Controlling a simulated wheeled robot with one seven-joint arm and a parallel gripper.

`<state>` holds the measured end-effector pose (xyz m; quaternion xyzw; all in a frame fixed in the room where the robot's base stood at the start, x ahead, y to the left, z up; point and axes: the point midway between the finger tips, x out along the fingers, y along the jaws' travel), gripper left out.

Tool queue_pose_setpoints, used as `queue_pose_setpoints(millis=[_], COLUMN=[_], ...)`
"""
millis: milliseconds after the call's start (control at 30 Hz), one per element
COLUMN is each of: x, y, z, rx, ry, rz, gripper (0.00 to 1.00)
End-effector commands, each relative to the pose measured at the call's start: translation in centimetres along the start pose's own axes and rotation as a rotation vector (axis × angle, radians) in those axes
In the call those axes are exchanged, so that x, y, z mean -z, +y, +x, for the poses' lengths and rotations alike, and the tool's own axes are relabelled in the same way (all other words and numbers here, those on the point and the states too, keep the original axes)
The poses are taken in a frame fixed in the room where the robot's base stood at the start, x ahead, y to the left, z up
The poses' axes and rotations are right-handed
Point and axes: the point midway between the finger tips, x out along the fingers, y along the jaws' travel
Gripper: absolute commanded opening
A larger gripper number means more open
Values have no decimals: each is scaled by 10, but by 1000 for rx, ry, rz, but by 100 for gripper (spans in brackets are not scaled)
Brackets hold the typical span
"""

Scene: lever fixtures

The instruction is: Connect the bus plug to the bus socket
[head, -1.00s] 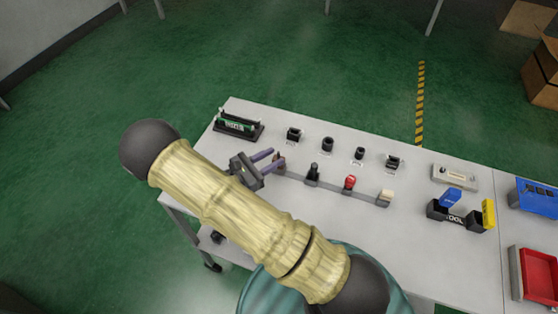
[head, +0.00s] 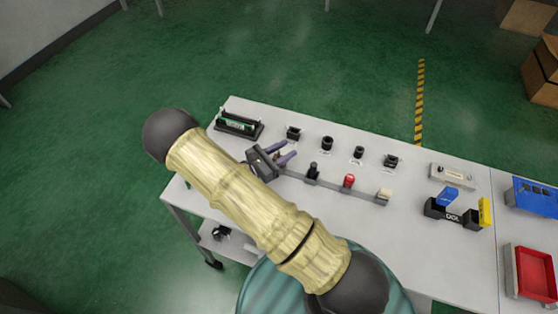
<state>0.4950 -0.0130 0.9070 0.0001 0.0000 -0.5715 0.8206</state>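A grey rail (head: 333,185) on the table holds a row of plugs: a black one (head: 313,171), a red one (head: 349,181) and a beige one (head: 385,194). A small brownish plug (head: 277,156) at the rail's left end is partly hidden by my gripper. Beyond the rail stand black sockets (head: 293,133), (head: 327,143), (head: 359,152), (head: 391,160). Their labels are too small to read, so I cannot tell which is the bus socket or which plug is the bus plug. My gripper (head: 292,154) has its purple fingers apart, at the brownish plug; contact is unclear.
A green circuit board in a black holder (head: 239,124) stands at the table's back left. To the right are a white box (head: 452,175), a black holder with blue and yellow parts (head: 456,214), a blue tray (head: 531,196) and a red bin (head: 533,272). The front table surface is largely clear.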

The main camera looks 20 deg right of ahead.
Motion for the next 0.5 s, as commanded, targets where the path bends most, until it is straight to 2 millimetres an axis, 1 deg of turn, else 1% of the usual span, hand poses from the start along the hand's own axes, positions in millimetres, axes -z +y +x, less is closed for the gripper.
queue_pose_setpoints(millis=[267,300,367,400,433,500], x=[0,0,0,0,0,0], y=[0,0,0,0,0,0], z=[0,0,0,0,0,0], rx=[0,0,0,0,0,0], ry=[0,0,0,0,0,0], rz=[0,0,0,0,0,0], gripper=[34,26,15,7,1,0])
